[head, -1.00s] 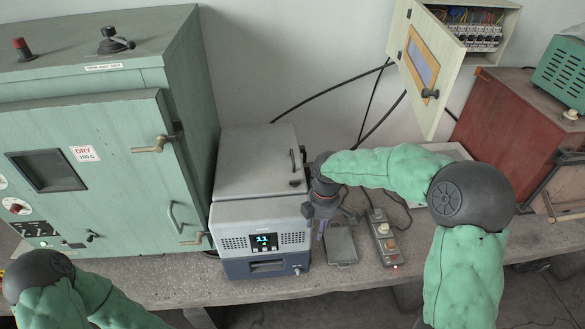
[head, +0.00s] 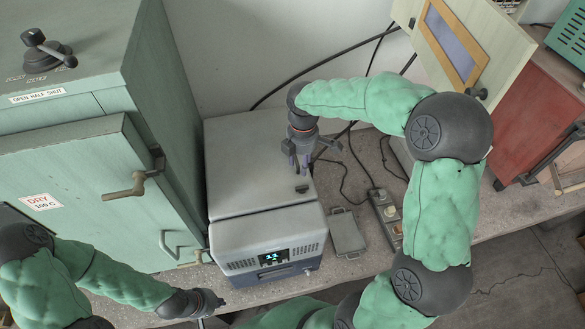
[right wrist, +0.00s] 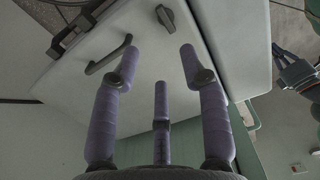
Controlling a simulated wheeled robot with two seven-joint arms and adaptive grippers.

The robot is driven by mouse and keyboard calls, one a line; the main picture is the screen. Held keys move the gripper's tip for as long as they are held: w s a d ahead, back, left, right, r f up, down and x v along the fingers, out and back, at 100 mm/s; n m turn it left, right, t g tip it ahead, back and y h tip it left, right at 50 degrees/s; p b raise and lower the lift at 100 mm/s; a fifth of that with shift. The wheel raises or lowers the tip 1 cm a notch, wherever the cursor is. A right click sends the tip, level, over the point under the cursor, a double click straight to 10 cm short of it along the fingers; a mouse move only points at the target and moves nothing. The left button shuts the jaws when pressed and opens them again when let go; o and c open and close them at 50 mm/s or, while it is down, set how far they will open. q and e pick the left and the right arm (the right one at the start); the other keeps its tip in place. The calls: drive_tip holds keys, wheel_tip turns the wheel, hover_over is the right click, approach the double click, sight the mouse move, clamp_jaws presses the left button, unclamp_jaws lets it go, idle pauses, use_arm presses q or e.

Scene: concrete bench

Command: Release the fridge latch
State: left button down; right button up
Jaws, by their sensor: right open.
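The fridge is a small grey chest (head: 255,155) with a lit display on its front. A small dark latch knob (head: 302,189) sits on the lid near its right edge; it also shows in the right wrist view (right wrist: 166,17). A dark bar handle (right wrist: 109,56) is on the lid near it, hidden behind my gripper in the head view. My right gripper (head: 301,168) is open and empty, above the lid's right side, with its purple fingers spread in the right wrist view. My left gripper (head: 207,316) is low in front of the fridge; its fingers are unclear.
A tall green oven (head: 75,175) with handles stands close left of the fridge. To the right are a small grey tray (head: 347,233), a control strip (head: 386,212) with knobs, and cables.

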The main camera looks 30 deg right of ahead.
sight(302, 186)
drive_tip(key=f, duration=0.6)
drive_tip(key=s+f+p, duration=0.1)
drive_tip(key=f, duration=0.2)
drive_tip(key=shift+f, duration=0.4)
drive_tip(key=shift+w+f, duration=0.15)
drive_tip(key=shift+f, duration=0.2)
clamp_jaws()
